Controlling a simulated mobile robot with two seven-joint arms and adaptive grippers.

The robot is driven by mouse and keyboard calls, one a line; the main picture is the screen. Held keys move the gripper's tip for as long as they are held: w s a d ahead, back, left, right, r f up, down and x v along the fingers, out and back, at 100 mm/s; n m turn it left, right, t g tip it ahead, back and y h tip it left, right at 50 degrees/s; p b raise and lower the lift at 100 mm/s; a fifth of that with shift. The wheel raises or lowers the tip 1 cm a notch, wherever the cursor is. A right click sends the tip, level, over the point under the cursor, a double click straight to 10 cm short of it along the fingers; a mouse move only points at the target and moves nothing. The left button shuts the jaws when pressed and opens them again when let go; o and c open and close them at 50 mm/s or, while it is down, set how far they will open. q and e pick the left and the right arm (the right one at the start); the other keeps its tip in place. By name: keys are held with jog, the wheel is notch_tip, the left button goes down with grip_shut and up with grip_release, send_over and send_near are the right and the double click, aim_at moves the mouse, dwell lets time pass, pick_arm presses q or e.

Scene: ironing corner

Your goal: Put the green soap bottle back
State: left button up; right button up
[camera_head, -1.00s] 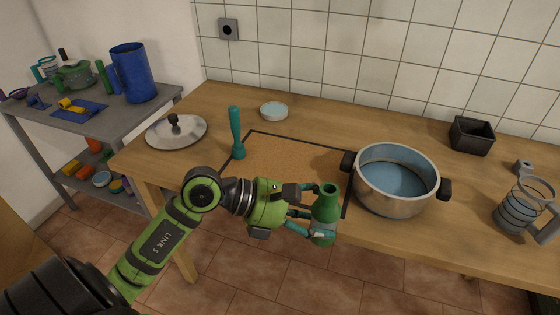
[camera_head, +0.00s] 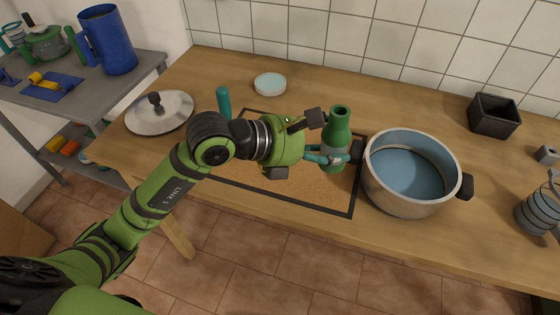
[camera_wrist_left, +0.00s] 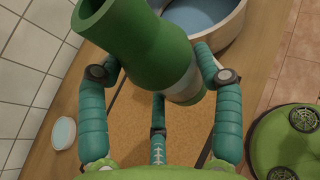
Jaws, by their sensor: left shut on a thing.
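The green soap bottle (camera_head: 337,132) is upright in my left gripper (camera_head: 325,156), just left of the steel pot (camera_head: 372,190). The gripper's teal fingers are shut around its lower body. In the left wrist view the bottle (camera_wrist_left: 145,45) fills the upper middle, with the fingers of the gripper (camera_wrist_left: 165,85) on both sides. The bottle is over the right part of the cork mat (camera_head: 310,193) with a dark border. I cannot tell whether its base touches the mat. My right gripper is not in view.
The pot with blue inside stands close to the bottle. A pot lid (camera_head: 160,115), a shallow light-blue dish (camera_head: 270,84) and a teal upright handle (camera_head: 223,102) are to the left. A black box (camera_head: 493,117) is at the back right. A grey shelf (camera_head: 70,92) holds a blue jug (camera_head: 108,42).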

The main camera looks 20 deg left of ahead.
pick_arm(q)
jog(key=w+a+f, duration=0.1)
jog(key=a+f, duration=0.1)
jog(key=a, duration=0.1)
jog(key=w+a+f, duration=0.1)
jog(key=a+f, duration=0.1)
jog(key=a, duration=0.2)
jog(key=w+a+f, duration=0.1)
jog(key=a+f, duration=0.1)
jog(key=a, duration=0.1)
jog(key=shift+w+a+f, duration=0.25)
jog(key=shift+w+a, duration=0.05)
jog(key=shift+w, duration=0.05)
notch_tip(320, 180, down, 3)
jog(key=shift+a+f+p, duration=0.1)
jog(key=shift+f+p, duration=0.1)
jog(key=shift+p, duration=0.4)
jog(key=shift+f, duration=0.15)
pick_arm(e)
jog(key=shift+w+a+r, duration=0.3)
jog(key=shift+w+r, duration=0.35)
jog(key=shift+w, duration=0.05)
pick_arm(q)
jog(key=shift+f, duration=0.1)
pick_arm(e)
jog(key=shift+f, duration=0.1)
pick_arm(q)
jog(key=o, duration=1.4)
jog(key=shift+o, duration=0.2)
